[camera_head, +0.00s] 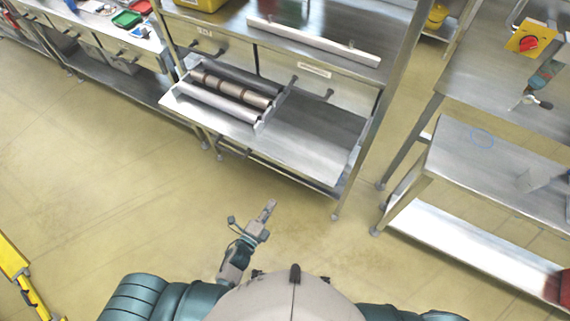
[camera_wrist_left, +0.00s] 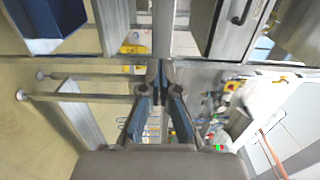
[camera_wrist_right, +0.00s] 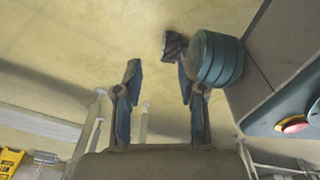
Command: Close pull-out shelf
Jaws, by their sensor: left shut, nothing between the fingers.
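The pull-out shelf (camera_head: 310,150) is a flat metal tray sticking out from the steel workbench, below its two drawers. A roller unit with brown rolls (camera_head: 232,90) lies on its left part. My left gripper (camera_head: 268,210) is in front of the shelf and below it in the head view, apart from it. Its fingers are together and empty; the left wrist view shows the fingertips (camera_wrist_left: 157,68) meeting. My right gripper (camera_wrist_right: 158,75) shows only in the right wrist view. Its fingers are apart, with nothing between them but floor behind.
A lower metal table (camera_head: 500,165) stands to the right, and another bench (camera_head: 125,40) stands at the far left. A yellow object (camera_head: 20,275) is at the left edge. The floor (camera_head: 110,190) in front of the shelf is clear.

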